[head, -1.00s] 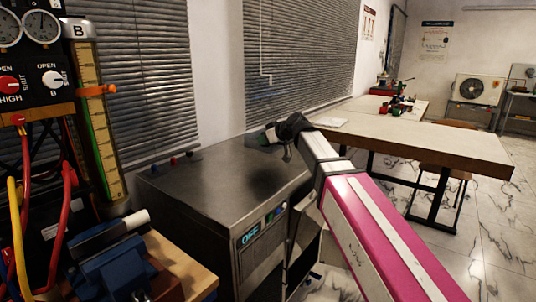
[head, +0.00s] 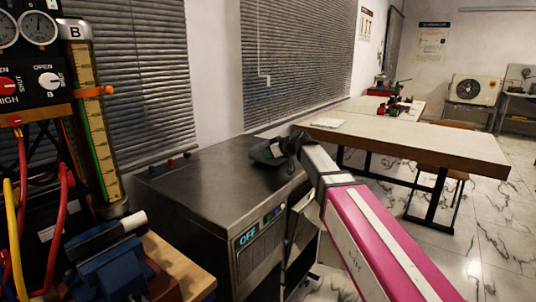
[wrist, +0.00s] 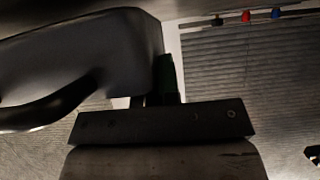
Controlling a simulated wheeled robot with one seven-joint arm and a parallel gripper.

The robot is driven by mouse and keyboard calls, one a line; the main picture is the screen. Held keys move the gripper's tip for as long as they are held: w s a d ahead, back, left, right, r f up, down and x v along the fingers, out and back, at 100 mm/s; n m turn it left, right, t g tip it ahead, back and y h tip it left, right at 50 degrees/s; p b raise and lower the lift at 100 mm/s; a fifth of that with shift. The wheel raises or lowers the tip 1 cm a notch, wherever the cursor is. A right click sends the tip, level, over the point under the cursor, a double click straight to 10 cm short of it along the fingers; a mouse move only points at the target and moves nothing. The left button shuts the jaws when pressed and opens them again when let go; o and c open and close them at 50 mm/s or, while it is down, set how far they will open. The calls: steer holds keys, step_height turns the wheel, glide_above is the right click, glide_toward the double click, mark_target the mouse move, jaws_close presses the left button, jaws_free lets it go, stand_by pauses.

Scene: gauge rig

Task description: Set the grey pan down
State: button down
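The grey pan (head: 262,155) is at the right part of the metal cabinet's top (head: 205,178) in the head view. In the wrist view the pan (wrist: 85,50) fills the upper left, large and dark, with a curved edge below it. My gripper (head: 286,145) is at the pan's right side, at the end of my arm. In the wrist view a dark finger (wrist: 166,78) stands against the pan's right edge, and the gripper looks shut on the pan. The other finger is hidden. I cannot tell whether the pan's underside touches the cabinet top.
Small red and blue knobs (head: 180,158) stand at the cabinet's back left edge. The cabinet's left and middle top is bare. A blue vise (head: 108,258) and gauge panel (head: 38,70) stand at left. A wooden table (head: 420,140) is behind at right.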

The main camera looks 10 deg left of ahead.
steer(key=shift+f, duration=0.4)
